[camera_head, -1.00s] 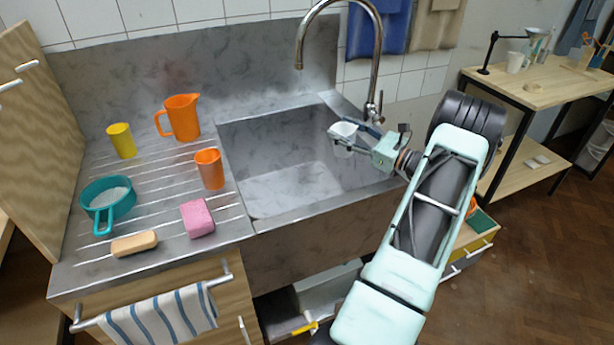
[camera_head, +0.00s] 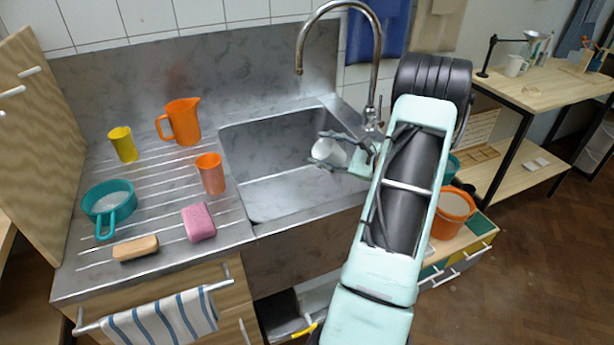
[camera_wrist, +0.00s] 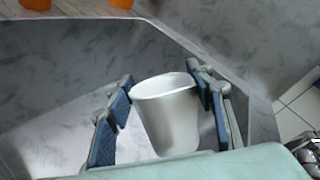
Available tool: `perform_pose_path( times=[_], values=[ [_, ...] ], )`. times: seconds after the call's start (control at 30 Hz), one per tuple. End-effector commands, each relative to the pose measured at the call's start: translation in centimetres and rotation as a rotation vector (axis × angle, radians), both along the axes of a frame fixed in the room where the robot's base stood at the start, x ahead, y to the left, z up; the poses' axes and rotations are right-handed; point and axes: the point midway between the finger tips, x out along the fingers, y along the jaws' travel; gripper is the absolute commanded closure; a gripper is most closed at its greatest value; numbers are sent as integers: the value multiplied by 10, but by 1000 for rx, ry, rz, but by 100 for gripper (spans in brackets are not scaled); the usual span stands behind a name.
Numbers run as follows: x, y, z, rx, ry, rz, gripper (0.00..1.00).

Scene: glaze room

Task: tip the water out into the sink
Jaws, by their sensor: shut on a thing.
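A white cup (camera_head: 327,153) is held by my gripper (camera_head: 317,149) over the right part of the steel sink (camera_head: 268,192). In the wrist view the cup (camera_wrist: 168,114) sits between the blue finger pads of my gripper (camera_wrist: 160,76), its rim towards the top of the picture. The cup looks tilted in the head view. The fingers are shut on it. The inside of the cup is mostly hidden, and I see no water in it or falling from it. The sink floor beneath looks empty.
A curved tap (camera_head: 375,60) rises behind the sink. On the drainboard left of it stand an orange jug (camera_head: 183,122), an orange cup (camera_head: 211,175), a yellow cup (camera_head: 123,145), a teal strainer (camera_head: 108,201), a pink sponge (camera_head: 198,222) and a brown-and-cream block (camera_head: 136,248).

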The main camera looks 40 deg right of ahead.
Motion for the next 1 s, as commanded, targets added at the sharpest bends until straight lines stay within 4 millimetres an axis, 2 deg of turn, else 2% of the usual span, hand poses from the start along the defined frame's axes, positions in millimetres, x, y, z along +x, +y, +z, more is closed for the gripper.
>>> perform_pose_path(
  times=[0.03, 0.1, 0.5, 1.0],
  values=[
    [1, 3, 4, -30, 4, 2, 75],
    [1, 4, -5, -74, 14, 2, 75],
    [2, 10, -22, -306, 50, 1, 75],
    [2, 14, -32, -422, 68, 0, 75]
  ],
)
